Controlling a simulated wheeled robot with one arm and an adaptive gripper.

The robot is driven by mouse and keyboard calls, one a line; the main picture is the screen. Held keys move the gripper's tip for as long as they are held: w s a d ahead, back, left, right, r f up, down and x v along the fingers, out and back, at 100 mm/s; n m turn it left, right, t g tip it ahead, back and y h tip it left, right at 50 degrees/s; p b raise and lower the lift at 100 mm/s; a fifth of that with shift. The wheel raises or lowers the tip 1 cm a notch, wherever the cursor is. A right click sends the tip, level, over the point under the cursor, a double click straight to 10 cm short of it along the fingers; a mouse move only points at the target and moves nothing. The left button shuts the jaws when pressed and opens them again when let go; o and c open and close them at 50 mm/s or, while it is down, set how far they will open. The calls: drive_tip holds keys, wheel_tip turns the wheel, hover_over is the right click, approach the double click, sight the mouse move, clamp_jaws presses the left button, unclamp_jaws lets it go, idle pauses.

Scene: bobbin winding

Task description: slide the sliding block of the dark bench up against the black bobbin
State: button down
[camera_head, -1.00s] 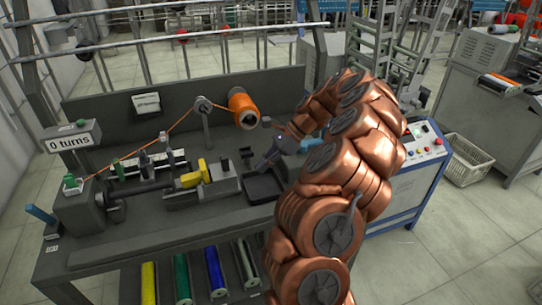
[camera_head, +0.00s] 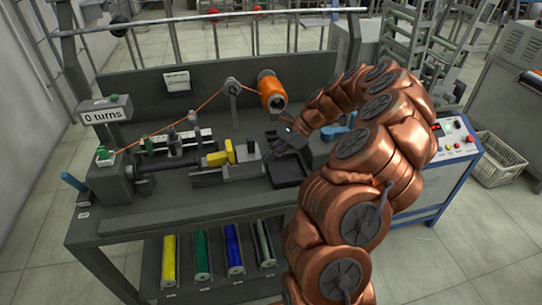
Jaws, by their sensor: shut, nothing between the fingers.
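The dark bench (camera_head: 140,218) stands in front of me. Its sliding block (camera_head: 240,170) is grey with a yellow part (camera_head: 218,158) on its left side, and sits on a rail. The black bobbin (camera_head: 165,182) lies level to the left of the block, beside the grey winding head (camera_head: 110,185). A short stretch seems to separate bobbin and block, but the view is too small to be sure.
A sign (camera_head: 103,113) reads "0 turns". Coloured rolls (camera_head: 202,256) lie on the lower shelf.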

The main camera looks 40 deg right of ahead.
sight(258, 156)
drive_tip(key=a, duration=0.1)
drive_tip(key=w+a+p, duration=0.1)
drive_tip(key=shift+a+r, duration=0.15)
drive_tip(key=shift+a, duration=0.25)
drive_tip(key=shift+w+a, duration=0.2)
drive_tip(key=shift+a, duration=0.25)
drive_tip(key=shift+d, duration=0.2)
drive_tip(key=shift+s+d, duration=0.1)
drive_tip(key=shift+d, duration=0.1)
drive_tip(key=d, duration=0.1)
drive_tip(key=s+d, duration=0.1)
drive_tip(key=d, duration=0.2)
drive_tip(key=shift+s+d+r, duration=0.15)
drive_tip(key=shift+s+d, duration=0.15)
drive_tip(key=shift+s, duration=0.05)
drive_tip(key=v, duration=0.9)
drive_tip(key=shift+b, duration=0.35)
